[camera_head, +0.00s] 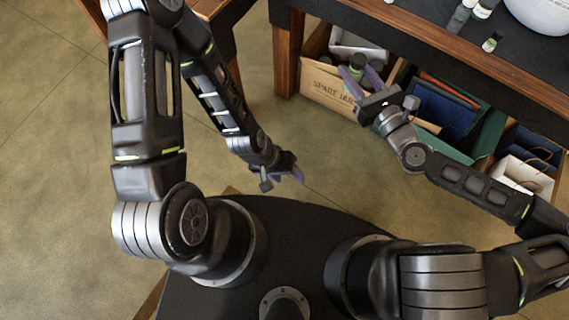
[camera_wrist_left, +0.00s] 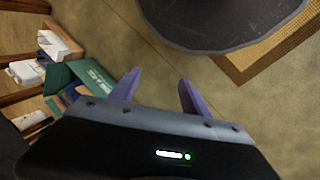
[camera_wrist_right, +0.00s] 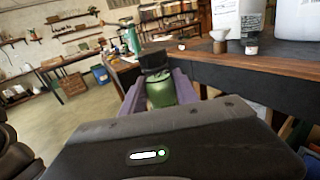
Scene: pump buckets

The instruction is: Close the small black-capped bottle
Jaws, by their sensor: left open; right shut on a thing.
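A small green bottle (camera_wrist_right: 161,91) with a black cap (camera_wrist_right: 154,62) stands between the purple fingers of my right gripper (camera_wrist_right: 159,84), which is shut on it. The cap sits at the bottle's top; I cannot tell whether it is tight. In the head view the held bottle (camera_head: 357,69) is small and partly hidden by my right gripper (camera_head: 361,80), near the table's front edge. My left gripper (camera_head: 286,175) is open and empty, low over the floor near my base. Its spread purple fingers also show in the left wrist view (camera_wrist_left: 156,88).
Open floor lies left.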

